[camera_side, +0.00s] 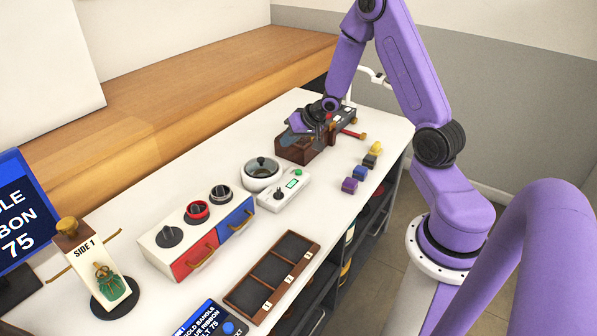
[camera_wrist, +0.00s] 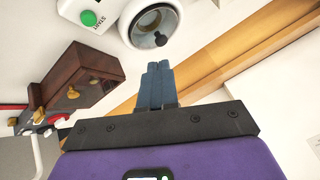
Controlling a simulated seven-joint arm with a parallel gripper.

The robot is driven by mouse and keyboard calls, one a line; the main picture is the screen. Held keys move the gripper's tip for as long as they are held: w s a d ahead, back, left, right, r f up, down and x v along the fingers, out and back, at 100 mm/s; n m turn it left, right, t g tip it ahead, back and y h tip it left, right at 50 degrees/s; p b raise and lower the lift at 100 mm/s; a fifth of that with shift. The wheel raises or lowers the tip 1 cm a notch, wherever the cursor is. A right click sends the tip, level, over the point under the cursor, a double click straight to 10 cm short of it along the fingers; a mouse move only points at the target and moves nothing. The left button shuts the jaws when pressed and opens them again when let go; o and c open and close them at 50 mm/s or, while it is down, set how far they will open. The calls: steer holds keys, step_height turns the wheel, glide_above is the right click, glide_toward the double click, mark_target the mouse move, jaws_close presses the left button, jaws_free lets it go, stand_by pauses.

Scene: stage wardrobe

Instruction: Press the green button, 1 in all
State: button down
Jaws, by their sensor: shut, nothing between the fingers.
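The green button (camera_side: 298,172) is a small round cap on a white box (camera_side: 272,203) with a small display and a black knob. In the wrist view the green button (camera_wrist: 89,18) is at the upper left, beside a printed label that seems to read START. My gripper (camera_side: 296,124) is over the brown wooden box at the back of the table, apart from the button. In the wrist view my gripper's blue fingers (camera_wrist: 160,66) are together with nothing between them. They point toward the round white pot, with the button up and to the left of them.
The white pot (camera_side: 262,172) with a dark-knobbed lid stands beside the button box. The brown wooden box (camera_side: 296,151) is behind. Coloured blocks (camera_side: 349,185), a drawer unit with knobs (camera_side: 200,232), a dark compartment tray (camera_side: 285,257) and a sign stand (camera_side: 105,270) also occupy the white table.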

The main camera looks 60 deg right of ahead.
mark_target(301, 171)
steer(key=d+f+m+t, duration=0.1)
steer(key=d+f+m, duration=0.1)
steer(key=d, duration=0.4)
steer(key=shift+s+f+m, duration=0.25)
steer(key=shift+m, duration=0.15)
steer(key=shift+d, duration=0.1)
steer(key=shift+f, duration=4.4)
steer(key=shift+f, duration=0.1)
steer(key=shift+f, duration=0.3)
steer(key=shift+f, duration=0.45)
steer(key=shift+r, duration=0.9)
